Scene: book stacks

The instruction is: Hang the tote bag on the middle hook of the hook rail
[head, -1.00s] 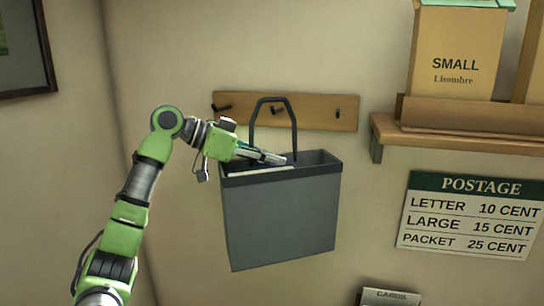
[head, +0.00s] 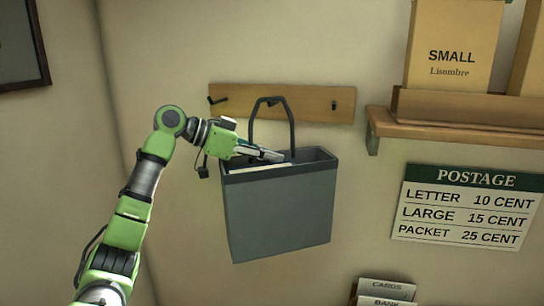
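The grey tote bag (head: 278,213) is upright in front of the wall, with its dark loop handle (head: 292,125) standing up. My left gripper (head: 268,154) comes in from the left over the bag's top edge, at the base of the handle, and appears shut on the bag. Its fingertips partly hide the contact. The wooden hook rail (head: 320,104) is on the wall behind. Its middle hook (head: 271,102) shows at the top of the handle loop; I cannot tell whether the handle rests on it. My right gripper is not in view.
The left hook (head: 217,100) and right hook (head: 335,105) are bare. A wooden shelf (head: 450,133) with a box marked SMALL (head: 453,45) is to the right. A postage sign (head: 465,207) is below it. A picture frame (head: 22,45) hangs at the left.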

